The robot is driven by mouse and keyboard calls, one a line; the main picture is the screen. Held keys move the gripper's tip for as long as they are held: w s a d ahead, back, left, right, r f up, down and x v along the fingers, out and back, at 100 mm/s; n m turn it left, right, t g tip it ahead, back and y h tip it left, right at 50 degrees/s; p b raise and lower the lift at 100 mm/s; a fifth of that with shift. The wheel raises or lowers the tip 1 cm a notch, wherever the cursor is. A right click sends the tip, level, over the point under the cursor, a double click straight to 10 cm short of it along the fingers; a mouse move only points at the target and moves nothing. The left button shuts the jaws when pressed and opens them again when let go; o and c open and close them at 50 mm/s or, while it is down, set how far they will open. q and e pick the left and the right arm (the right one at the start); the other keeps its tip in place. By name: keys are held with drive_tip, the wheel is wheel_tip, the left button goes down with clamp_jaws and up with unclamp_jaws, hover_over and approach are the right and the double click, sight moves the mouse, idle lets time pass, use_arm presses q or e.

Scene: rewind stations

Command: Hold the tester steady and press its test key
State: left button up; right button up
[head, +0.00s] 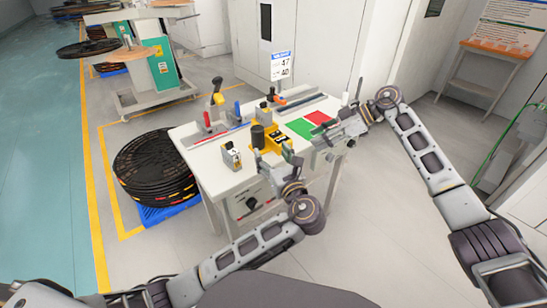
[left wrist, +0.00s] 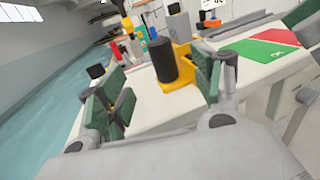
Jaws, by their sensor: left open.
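A yellow stand (head: 277,137) with a black cylinder (head: 258,135) is on the white table (head: 205,166). A small grey and yellow device (head: 231,156) stands to its left, near the front edge. I cannot tell for sure which is the tester, and no test key can be made out. My left gripper (head: 276,158) is open and empty at the table's front edge, in front of the stand. In the left wrist view the black cylinder (left wrist: 163,60) and yellow stand (left wrist: 183,80) show beyond and between its green-padded fingers (left wrist: 160,92). My right gripper (head: 322,141) is over the table's right side; its jaws are unclear.
A green pad (head: 299,128) and red pad (head: 318,117) lie at the table's right. Tools with yellow, blue and red handles (head: 217,98) stand at the back left. Stacked black reels (head: 153,165) sit on the floor left of the table. A cabinet (head: 275,40) stands behind.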

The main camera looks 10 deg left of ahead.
sight(260, 134)
use_arm(q)
drive_tip(key=x, duration=1.2)
drive_tip(key=shift+w+a, duration=0.25)
drive_tip(key=shift+w, duration=0.1)
drive_tip(key=shift+c, duration=0.3)
drive_tip(key=c, duration=1.2)
drive_tip(key=shift+f, duration=0.1)
drive_tip(key=shift+c, duration=0.7)
use_arm(e)
clamp_jaws()
